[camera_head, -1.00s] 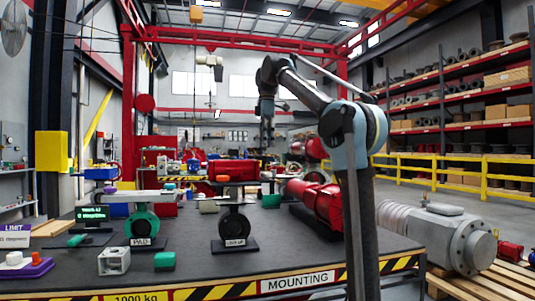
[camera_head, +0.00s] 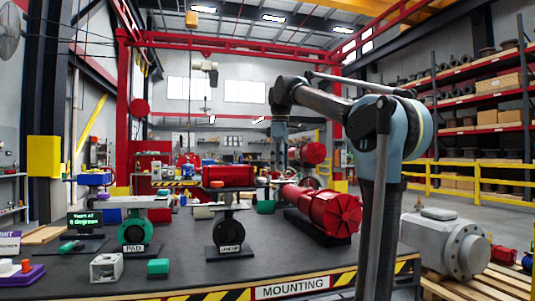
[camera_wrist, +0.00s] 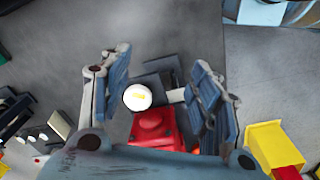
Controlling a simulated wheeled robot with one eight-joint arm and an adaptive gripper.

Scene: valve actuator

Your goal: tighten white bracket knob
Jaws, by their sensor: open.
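A round white knob (camera_wrist: 137,97) shows in the wrist view, between the two blue-padded fingers of my gripper (camera_wrist: 158,78) and closer to the left finger. My gripper is open, and no contact with the knob is visible. A black block (camera_wrist: 163,70) and a red part (camera_wrist: 152,130) lie beside the knob, below the gripper. In the head view my arm reaches over the back of the table and its end points down. The gripper and this white knob cannot be made out clearly there.
The dark table (camera_head: 190,275) carries a green valve (camera_head: 135,230), a black valve (camera_head: 228,232), a large red actuator (camera_head: 325,208) and a white bracket block (camera_head: 106,267). A grey motor (camera_head: 446,246) lies on a pallet at the right. A yellow block (camera_wrist: 270,147) shows at the wrist view's lower right.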

